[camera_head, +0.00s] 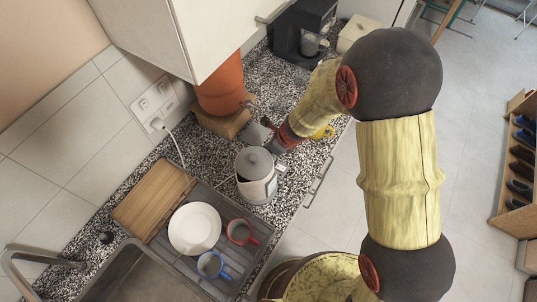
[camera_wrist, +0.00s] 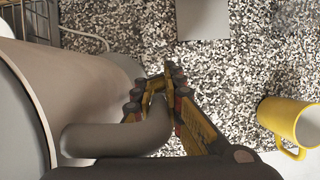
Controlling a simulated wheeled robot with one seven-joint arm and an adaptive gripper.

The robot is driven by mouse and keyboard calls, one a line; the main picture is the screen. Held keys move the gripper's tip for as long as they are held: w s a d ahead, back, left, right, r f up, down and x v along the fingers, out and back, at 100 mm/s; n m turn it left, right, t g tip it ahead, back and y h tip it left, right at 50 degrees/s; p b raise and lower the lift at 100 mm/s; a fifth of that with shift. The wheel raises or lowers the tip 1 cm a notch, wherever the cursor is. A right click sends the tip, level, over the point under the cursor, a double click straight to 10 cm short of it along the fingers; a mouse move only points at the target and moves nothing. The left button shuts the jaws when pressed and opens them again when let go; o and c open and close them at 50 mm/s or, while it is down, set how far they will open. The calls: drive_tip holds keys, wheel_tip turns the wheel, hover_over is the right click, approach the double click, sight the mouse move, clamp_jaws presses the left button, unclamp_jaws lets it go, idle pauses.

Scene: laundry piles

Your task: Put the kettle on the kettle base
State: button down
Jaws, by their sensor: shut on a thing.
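The light grey kettle (camera_head: 257,188) with a darker grey lid stands upright, or nearly so, over the speckled counter in the head view. It fills the left of the wrist view (camera_wrist: 85,85). My gripper (camera_head: 283,148) is at its right side, and in the wrist view its fingers (camera_wrist: 158,100) are shut on the kettle's dark grey handle (camera_wrist: 125,137). I cannot tell whether the kettle touches the surface below. I cannot make out the kettle base for sure; the kettle may hide it. A white cord (camera_head: 177,148) runs from the wall socket towards the kettle.
A dish rack (camera_head: 215,282) with a plate (camera_head: 194,228), a red mug (camera_head: 239,232) and a blue mug (camera_head: 211,265) is close in front. A terracotta pot (camera_head: 222,88) and a grey flat object (camera_wrist: 203,18) are behind.

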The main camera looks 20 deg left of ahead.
drive_tip(key=shift+w+a+f+b, duration=0.1)
drive_tip(key=shift+w+f+b, duration=0.15)
drive_tip(key=shift+f, duration=0.55)
drive_tip(key=shift+w+a+f+b, duration=0.1)
drive_tip(key=shift+w+f+b, duration=0.2)
drive_tip(key=shift+f, duration=0.45)
drive_tip(key=shift+w+a+f+b, duration=0.1)
drive_tip(key=shift+w+f+b, duration=0.15)
drive_tip(key=shift+f, duration=0.55)
drive_tip(key=c, duration=1.8)
unclamp_jaws()
drive_tip(key=shift+s+d+f, duration=0.1)
drive_tip(key=shift+c, duration=0.2)
drive_tip(key=shift+r, duration=0.4)
drive_tip(key=p+v, duration=0.4)
drive_tip(key=v, duration=0.7)
drive_tip(key=shift+d+r, duration=0.15)
drive_tip(key=shift+d, duration=0.05)
